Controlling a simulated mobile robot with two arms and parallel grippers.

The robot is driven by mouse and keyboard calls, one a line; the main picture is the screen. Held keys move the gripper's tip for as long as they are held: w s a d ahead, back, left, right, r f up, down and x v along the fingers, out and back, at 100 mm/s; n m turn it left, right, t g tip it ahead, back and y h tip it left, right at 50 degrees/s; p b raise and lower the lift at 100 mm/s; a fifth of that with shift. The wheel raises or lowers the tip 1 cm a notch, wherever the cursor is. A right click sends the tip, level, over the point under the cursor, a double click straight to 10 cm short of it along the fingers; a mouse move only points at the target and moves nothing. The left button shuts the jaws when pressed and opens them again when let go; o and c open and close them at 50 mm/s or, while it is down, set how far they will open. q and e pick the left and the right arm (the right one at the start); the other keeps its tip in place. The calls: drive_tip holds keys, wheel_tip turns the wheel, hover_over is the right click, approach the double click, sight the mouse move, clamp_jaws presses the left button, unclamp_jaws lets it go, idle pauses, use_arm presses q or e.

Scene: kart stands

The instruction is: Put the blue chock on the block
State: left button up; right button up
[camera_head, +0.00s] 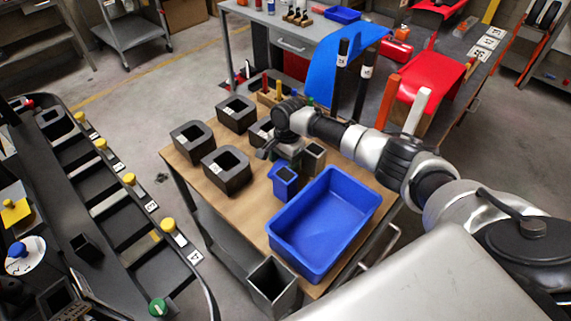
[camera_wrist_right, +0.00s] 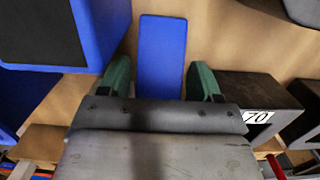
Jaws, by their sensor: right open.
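The blue chock shows as a plain blue rectangle (camera_wrist_right: 162,55) between the fingertips in the right wrist view. In the head view it is mostly hidden by my right gripper (camera_head: 283,153). In the wrist view this gripper (camera_wrist_right: 160,82) is open, its green fingertips on both sides of the blue piece; I cannot tell whether they touch it. A small blue block with a dark top (camera_head: 285,182) stands just in front of the gripper. Several black blocks with square openings (camera_head: 227,172) stand on the wooden table. My left gripper is not in view.
A blue tray (camera_head: 325,222) takes up the table's near right part. A grey open box (camera_head: 272,285) stands at the near corner, and a grey-brown hollow block (camera_head: 314,156) beside the gripper. A black rack (camera_head: 120,215) with yellow knobs lies left, across a floor gap.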

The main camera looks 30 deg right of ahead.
drive_tip(key=shift+f, duration=0.45)
drive_tip(key=shift+c, duration=0.2)
drive_tip(key=c, duration=0.8)
drive_tip(key=shift+o, duration=0.2)
drive_tip(key=shift+r, duration=0.1)
wheel_tip(320, 180, up, 18)
drive_tip(key=b, duration=0.2)
drive_tip(key=s+a+f+n, duration=0.1)
drive_tip(key=s+a+n, duration=0.2)
drive_tip(key=s, duration=0.3)
drive_tip(key=s+a+f+n+h, duration=0.1)
drive_tip(key=s+a+n, duration=0.2)
drive_tip(key=s+n, duration=0.3)
drive_tip(key=s+a+f+n+g, duration=0.1)
drive_tip(key=s+a+f+n, duration=0.1)
drive_tip(key=s+n, duration=0.3)
drive_tip(key=s+a, duration=0.1)
drive_tip(key=s, duration=0.2)
drive_tip(key=shift+s, duration=0.2)
